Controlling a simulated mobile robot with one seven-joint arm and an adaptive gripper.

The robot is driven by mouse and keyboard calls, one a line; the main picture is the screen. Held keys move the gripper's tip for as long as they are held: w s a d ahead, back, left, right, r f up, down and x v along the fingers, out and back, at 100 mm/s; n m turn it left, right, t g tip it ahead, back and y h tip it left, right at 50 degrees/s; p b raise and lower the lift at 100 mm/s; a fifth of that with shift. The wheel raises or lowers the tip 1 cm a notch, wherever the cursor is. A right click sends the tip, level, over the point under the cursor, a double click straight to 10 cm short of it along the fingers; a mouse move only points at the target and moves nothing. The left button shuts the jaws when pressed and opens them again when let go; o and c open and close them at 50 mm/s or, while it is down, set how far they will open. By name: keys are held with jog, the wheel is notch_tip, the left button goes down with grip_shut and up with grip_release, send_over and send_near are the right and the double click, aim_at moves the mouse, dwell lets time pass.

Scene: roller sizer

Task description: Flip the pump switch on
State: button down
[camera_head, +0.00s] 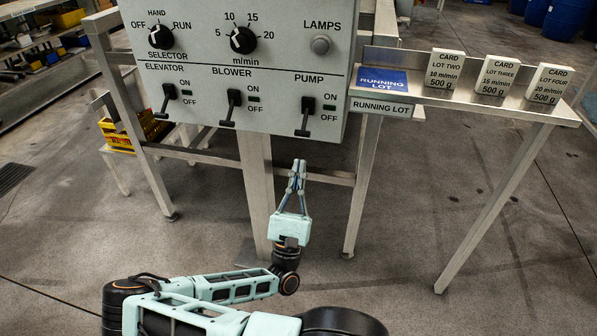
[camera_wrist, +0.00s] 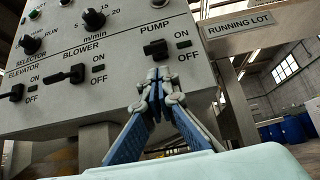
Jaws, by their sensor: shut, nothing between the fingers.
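The pump switch (camera_head: 306,117) is a black lever at the lower right of the grey control panel (camera_head: 270,75). Its handle hangs downward, towards the OFF label. It also shows in the wrist view (camera_wrist: 156,48), just above my fingertips. My gripper (camera_head: 298,165) is below the panel's lower edge, a little left of the pump lever, with its fingers pointing up. The fingertips are together and empty. In the wrist view my gripper (camera_wrist: 158,76) lies in front of the panel's lower part; I cannot tell the exact gap to the lever.
The blower lever (camera_head: 232,107) and elevator lever (camera_head: 167,98) stand left of the pump lever, both hanging down. A steel shelf (camera_head: 470,101) on the right holds three lot cards and a blue running lot plate (camera_head: 382,80). Steel legs stand below the panel.

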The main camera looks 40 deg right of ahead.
aim_at(305, 121)
jog(key=x, duration=0.6)
jog(key=shift+w+d+r+b, duration=0.2)
jog(key=shift+r+b, duration=0.1)
jog(key=shift+b, duration=0.15)
